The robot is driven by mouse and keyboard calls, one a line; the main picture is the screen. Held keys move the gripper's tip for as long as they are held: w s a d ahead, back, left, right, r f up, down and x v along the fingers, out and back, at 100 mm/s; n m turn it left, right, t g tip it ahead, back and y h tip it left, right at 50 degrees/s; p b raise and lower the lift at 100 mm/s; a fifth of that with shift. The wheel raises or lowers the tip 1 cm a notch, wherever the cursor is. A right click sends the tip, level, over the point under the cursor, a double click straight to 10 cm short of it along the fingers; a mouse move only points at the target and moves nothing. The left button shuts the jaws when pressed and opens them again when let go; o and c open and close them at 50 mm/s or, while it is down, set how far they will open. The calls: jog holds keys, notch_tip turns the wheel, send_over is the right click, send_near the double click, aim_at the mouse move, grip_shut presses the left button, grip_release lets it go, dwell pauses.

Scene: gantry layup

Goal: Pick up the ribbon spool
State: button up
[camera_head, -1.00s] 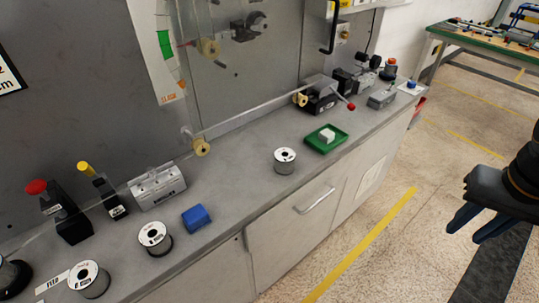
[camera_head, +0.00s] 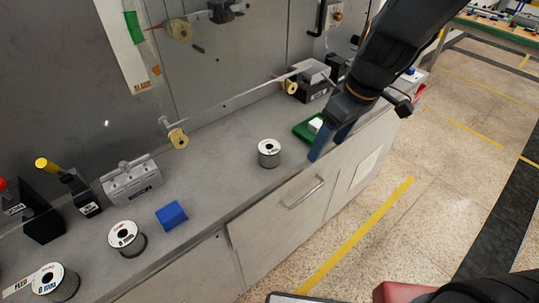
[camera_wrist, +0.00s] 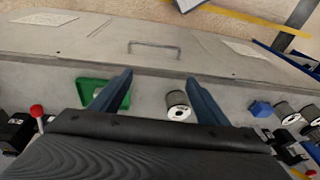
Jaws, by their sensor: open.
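Several ribbon spools, white-faced with dark windings, stand on the grey counter. One spool (camera_head: 269,153) stands alone near the middle of the counter, left of the green tray. Two more stand at the left, one spool (camera_head: 126,238) beside the blue block and another spool (camera_head: 56,282) at the lower left. My gripper (camera_head: 331,142) is open and empty, to the right of the lone spool and in front of the green tray. In the wrist view the lone spool (camera_wrist: 178,106) shows between the two blue fingers, nearer the right one, apart from both.
The green tray (camera_head: 303,130) holds a white block and is partly hidden by my gripper. A blue block (camera_head: 171,215) and a grey fixture (camera_head: 132,181) stand to the left. The counter (camera_head: 222,178) is bare between the blue block and the lone spool.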

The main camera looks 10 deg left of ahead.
aim_at(269, 151)
jog(key=a+n, duration=0.2)
jog(key=a, duration=0.2)
jog(key=w+a+n+y, duration=0.1)
jog(key=a+n, duration=0.1)
jog(key=a, duration=0.1)
jog(key=w+a+f+n+y+b, duration=0.1)
jog(key=a+n, duration=0.2)
jog(key=a, duration=0.1)
jog(key=shift+w+a+g, duration=0.25)
jog(key=shift+a+g, duration=0.05)
jog(key=shift+a, duration=0.05)
jog(key=shift+p+x, duration=1.1)
jog(key=shift+x, duration=2.6)
jog(key=shift+a, duration=0.1)
jog(key=shift+c, duration=0.5)
jog(key=c, duration=1.4)
